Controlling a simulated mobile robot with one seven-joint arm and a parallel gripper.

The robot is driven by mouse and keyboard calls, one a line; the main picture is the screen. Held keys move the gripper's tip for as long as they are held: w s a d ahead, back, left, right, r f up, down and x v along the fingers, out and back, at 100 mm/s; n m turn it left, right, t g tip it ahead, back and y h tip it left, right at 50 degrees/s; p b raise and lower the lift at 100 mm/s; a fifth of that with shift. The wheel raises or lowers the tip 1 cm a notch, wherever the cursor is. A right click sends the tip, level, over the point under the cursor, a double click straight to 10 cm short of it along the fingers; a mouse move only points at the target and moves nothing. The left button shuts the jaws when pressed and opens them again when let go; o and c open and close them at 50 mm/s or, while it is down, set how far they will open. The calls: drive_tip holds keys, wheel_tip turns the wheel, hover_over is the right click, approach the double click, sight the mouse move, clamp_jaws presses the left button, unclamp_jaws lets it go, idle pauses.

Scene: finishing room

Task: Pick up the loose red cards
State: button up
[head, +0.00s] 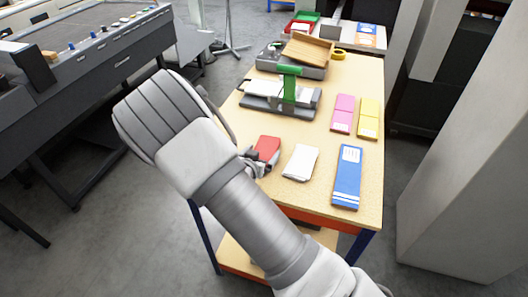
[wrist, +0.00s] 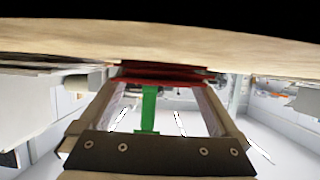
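The red cards (head: 267,147) lie in a small stack on the near left part of the table, by the left edge. In the wrist view the red cards (wrist: 165,74) show as a thin, slightly uneven stack under the pale tabletop, which appears at the top of that picture. My gripper (head: 254,160) is low at the table's left edge, close beside the cards, partly hidden by my arm. In the wrist view my gripper (wrist: 160,88) has its two fingers wide apart, with the red stack across the gap at their tips. I cannot tell whether they touch it.
White cards (head: 300,162) and a blue pack (head: 347,177) lie to the right. Pink (head: 343,113) and yellow (head: 368,118) packs lie behind them. A grey device with a green part (head: 290,85) and a wooden tray (head: 308,49) stand farther back. A pale pillar (head: 465,165) stands right.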

drive_tip(key=c, duration=1.2)
drive_tip(key=shift+r, duration=0.15)
